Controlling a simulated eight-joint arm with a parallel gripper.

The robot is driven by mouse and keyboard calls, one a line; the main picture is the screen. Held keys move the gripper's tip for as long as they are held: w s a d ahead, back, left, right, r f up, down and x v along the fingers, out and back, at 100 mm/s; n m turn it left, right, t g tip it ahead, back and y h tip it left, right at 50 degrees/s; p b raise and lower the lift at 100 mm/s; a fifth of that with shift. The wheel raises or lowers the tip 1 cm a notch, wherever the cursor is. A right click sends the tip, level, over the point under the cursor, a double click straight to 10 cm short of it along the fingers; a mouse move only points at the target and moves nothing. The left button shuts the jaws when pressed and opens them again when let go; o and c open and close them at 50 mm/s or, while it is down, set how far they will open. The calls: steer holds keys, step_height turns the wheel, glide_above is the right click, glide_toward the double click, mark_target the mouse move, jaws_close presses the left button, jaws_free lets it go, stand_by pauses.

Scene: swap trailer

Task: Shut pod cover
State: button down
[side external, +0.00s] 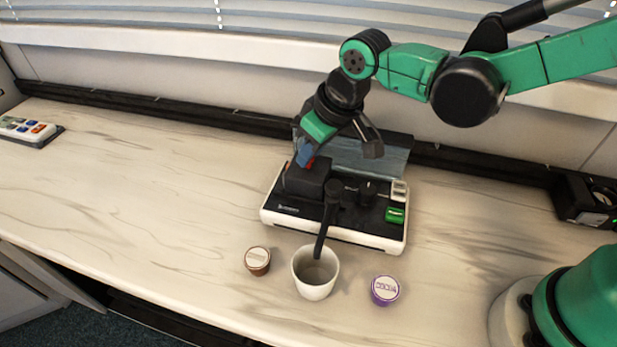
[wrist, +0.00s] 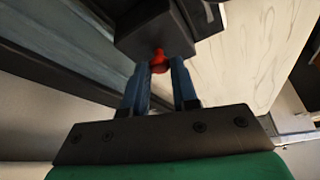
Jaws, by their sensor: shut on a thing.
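The coffee machine (side external: 335,233) has a white base and a black top and stands on the counter. A black block (side external: 306,180), which looks like the pod cover, sits at its left. It also fills the top of the wrist view (wrist: 150,35). A red knob (wrist: 159,61) sticks out from the block. My gripper (side external: 305,157) is above and behind the block, its blue fingers closed around the red knob, as the wrist view (wrist: 160,72) shows. The arm hides part of the block, and I cannot tell how far the cover is open.
A white cup (side external: 312,285) stands in front under the black spout arm (side external: 327,220). A brown pod (side external: 257,261) is left of it and a purple pod (side external: 385,290) right. A bluish clear tank (side external: 365,157) is behind. A remote-like panel (side external: 27,130) lies far left; the left counter is clear.

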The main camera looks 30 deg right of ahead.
mark_target(310, 172)
steer(key=shift+w+a, duration=0.8)
steer(key=c, duration=0.7)
jaws_free()
steer(key=shift+v, duration=2.85)
steer(key=shift+s, duration=0.1)
